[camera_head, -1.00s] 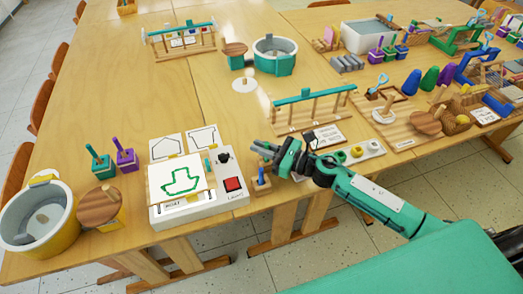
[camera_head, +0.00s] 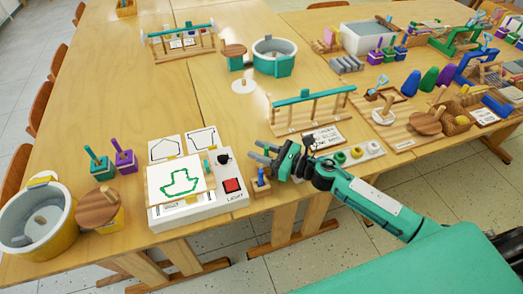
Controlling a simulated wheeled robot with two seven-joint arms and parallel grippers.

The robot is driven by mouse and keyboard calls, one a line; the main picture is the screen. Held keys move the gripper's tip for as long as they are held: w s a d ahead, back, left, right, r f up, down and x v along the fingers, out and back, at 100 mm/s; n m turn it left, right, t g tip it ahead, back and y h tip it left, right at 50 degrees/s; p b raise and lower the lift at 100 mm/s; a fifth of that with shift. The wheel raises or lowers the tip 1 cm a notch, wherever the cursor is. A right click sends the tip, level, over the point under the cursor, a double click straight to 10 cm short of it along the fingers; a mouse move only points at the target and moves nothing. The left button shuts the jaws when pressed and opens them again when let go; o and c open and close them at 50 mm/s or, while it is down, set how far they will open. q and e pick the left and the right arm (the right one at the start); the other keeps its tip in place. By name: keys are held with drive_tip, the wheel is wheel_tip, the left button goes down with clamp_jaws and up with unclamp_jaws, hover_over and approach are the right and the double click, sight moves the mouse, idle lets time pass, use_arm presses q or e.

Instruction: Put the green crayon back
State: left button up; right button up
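A small green stick, seemingly the green crayon (camera_head: 207,167), is at the right edge of the drawing sheet on the white light box (camera_head: 216,196). The sheet (camera_head: 163,189) carries a green boat outline. My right gripper (camera_head: 258,151) is right of the light box, above and behind a small wooden block with a blue peg (camera_head: 260,178). Its fingers look apart, with nothing visible between them, and are apart from the crayon. A green block holder (camera_head: 102,169) and a purple one (camera_head: 125,161) stand left of the light box. My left gripper is not in view.
A red button (camera_head: 232,186) and black knob are on the light box. A yellow-and-white tub (camera_head: 38,228) and a round wooden lid (camera_head: 98,208) stand at left. A rack with a green top bar (camera_head: 312,95) is behind my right arm. The table's middle left is clear.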

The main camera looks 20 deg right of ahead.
drive_tip(key=shift+r, duration=0.15)
drive_tip(key=shift+s+d, duration=0.15)
drive_tip(key=shift+d, duration=0.05)
drive_tip(key=b+v, duration=0.2)
drive_tip(key=v, duration=0.8)
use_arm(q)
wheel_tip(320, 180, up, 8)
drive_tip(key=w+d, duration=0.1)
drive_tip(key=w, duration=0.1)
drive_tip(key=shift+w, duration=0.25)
use_arm(e)
drive_tip(key=shift+v, duration=0.75)
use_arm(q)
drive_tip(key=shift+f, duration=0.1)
